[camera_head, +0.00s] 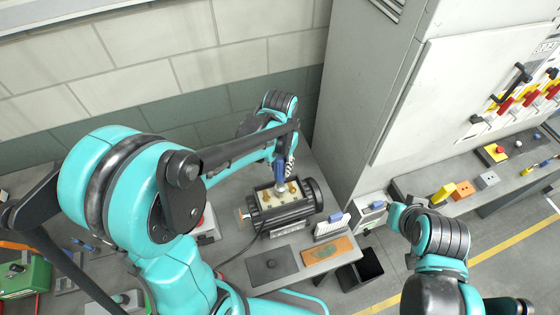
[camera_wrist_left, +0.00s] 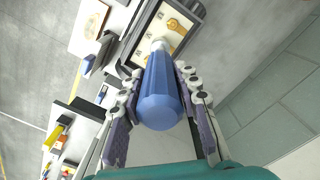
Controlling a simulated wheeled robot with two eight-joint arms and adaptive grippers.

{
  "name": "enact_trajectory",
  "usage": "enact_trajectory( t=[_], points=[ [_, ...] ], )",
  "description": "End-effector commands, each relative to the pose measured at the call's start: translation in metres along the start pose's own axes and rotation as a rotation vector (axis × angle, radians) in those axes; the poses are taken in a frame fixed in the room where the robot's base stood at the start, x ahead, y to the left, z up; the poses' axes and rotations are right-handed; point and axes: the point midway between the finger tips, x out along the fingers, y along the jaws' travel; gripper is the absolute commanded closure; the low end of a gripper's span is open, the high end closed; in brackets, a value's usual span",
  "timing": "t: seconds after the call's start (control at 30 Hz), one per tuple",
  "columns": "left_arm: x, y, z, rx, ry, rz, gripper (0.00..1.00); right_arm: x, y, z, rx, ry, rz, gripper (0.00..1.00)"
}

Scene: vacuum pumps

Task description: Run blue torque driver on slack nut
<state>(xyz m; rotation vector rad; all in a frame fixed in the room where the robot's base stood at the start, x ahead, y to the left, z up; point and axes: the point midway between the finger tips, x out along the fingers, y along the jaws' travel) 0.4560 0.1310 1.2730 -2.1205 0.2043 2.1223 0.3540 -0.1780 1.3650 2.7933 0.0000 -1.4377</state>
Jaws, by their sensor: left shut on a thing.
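My left gripper (camera_head: 286,160) is shut on the blue torque driver (camera_head: 280,173), above the pump's open terminal box (camera_head: 259,202). The wrist view shows the driver's blue handle (camera_wrist_left: 160,98) between the two fingers of the gripper (camera_wrist_left: 158,76). Its pale tip end (camera_wrist_left: 159,45) points into the box (camera_wrist_left: 128,55). Brass nuts show in the box, one near the driver (camera_wrist_left: 174,26). I cannot tell which nut is slack, or whether the tip touches one. My right arm is at the lower right; its gripper does not show.
The dark pump (camera_head: 312,197) lies on the grey bench. In front are a dark plate (camera_head: 270,264), an orange board (camera_head: 332,250) and a white rack (camera_head: 331,229). A tall grey cabinet (camera_head: 375,85) stands right of the pump. A black bin (camera_head: 360,270) is below the bench edge.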

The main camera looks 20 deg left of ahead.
Motion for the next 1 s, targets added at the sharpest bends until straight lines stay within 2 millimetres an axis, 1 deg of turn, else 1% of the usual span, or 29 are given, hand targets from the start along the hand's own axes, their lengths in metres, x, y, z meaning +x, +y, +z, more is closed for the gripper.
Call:
enact_trajectory(
  t=[0.5,1.0],
  points=[
    [0.002,0.0,0.0,0.0,0.0,0.0,1.0,0.004,0.0,0.003,0.0,0.0,0.0,1.0],
    [0.02,0.0,0.0,0.0,0.0,0.0,1.0,0.019,0.0,0.014,0.0,0.0,0.0,1.0]
  ],
)
